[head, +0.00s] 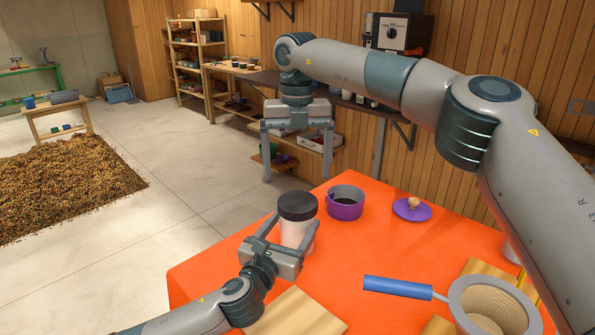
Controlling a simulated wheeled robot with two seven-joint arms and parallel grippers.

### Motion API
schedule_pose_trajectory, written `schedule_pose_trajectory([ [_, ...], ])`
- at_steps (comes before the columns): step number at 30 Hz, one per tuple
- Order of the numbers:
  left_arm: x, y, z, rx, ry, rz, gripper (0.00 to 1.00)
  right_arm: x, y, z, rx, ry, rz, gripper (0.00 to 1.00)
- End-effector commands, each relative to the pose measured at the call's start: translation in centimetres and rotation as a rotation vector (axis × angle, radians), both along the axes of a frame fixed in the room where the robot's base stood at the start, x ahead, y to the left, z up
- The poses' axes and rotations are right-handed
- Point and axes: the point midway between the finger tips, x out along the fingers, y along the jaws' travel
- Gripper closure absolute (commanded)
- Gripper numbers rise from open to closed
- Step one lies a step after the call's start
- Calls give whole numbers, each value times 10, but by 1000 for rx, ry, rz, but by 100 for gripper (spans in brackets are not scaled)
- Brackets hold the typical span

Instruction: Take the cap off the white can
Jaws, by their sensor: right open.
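The white can (296,233) stands upright on the orange-covered table, with its dark cap (297,206) on top. My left gripper (297,224) reaches in from below, with one finger on each side of the can's body; the fingers appear to be closed against it, below the cap. My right gripper (297,178) is open and empty, pointing down. In the picture it is above and behind the can, and its fingers do not touch the cap. The can's lower part is partly hidden by my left gripper.
A purple pot (345,203) stands just right of the can, and a purple lid (412,209) with a wooden knob lies farther right. A blue-handled sieve (490,307) and wooden boards (295,314) are at the front. The orange table (220,270) is clear left of the can.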

Motion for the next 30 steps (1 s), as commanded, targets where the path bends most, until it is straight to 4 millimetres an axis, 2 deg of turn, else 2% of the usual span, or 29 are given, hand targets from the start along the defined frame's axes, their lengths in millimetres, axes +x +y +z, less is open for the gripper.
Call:
schedule_pose_trajectory([
  [21, -1, -1, -1, 0, 2, -2, 93, 0, -1, 0, 0, 0, -1040, 10],
  [30, -1, -1, -1, 0, 2, -2, 93, 0, -1, 0, 1, 0, -1252, 10],
])
